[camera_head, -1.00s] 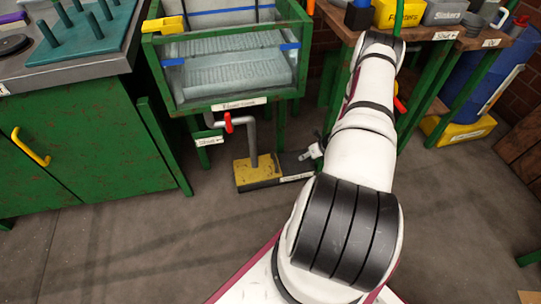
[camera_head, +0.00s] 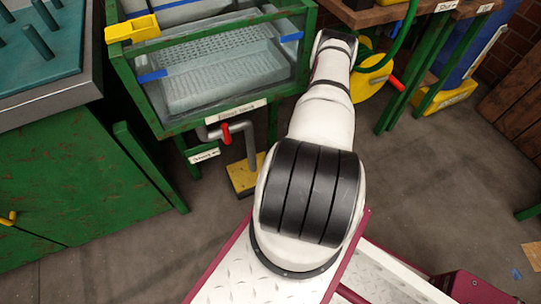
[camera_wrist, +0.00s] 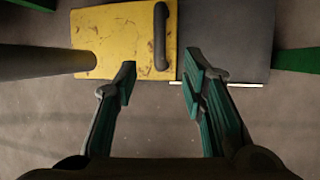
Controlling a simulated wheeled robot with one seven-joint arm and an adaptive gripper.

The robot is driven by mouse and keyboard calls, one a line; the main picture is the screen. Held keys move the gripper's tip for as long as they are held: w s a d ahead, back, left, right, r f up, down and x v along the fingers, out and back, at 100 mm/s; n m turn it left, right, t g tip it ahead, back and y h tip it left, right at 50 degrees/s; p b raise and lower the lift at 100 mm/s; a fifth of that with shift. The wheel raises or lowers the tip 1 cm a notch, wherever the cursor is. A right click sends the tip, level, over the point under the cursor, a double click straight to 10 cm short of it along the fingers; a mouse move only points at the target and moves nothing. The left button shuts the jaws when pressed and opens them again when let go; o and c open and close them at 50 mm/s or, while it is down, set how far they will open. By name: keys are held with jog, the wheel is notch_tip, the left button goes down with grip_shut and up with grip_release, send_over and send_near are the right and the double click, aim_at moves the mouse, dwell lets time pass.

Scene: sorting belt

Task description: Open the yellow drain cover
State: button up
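The yellow drain cover (camera_wrist: 112,38) lies flat at floor level in the wrist view, scuffed and stained. A dark handle (camera_wrist: 161,36) stands along its right edge. In the head view part of the cover (camera_head: 241,178) shows below the grey pipe; my arm hides the rest. My gripper (camera_wrist: 158,80) is open, its two green-padded fingers spread apart near the lower edge of the cover. The handle lies beyond the gap between the fingertips, and nothing is held. The gripper is hidden behind my arm in the head view.
A dark plate (camera_wrist: 228,40) adjoins the cover on the right. A grey pipe (camera_wrist: 40,65) reaches in from the left in the wrist view. A tank (camera_head: 215,75) on a green frame stands above, with a red valve handle (camera_head: 226,133) below it. Open floor lies in front.

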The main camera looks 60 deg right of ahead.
jog(key=b+x, duration=0.6)
jog(key=x, duration=0.6)
jog(key=shift+w+f, duration=0.15)
jog(key=shift+f, duration=0.05)
grip_shut()
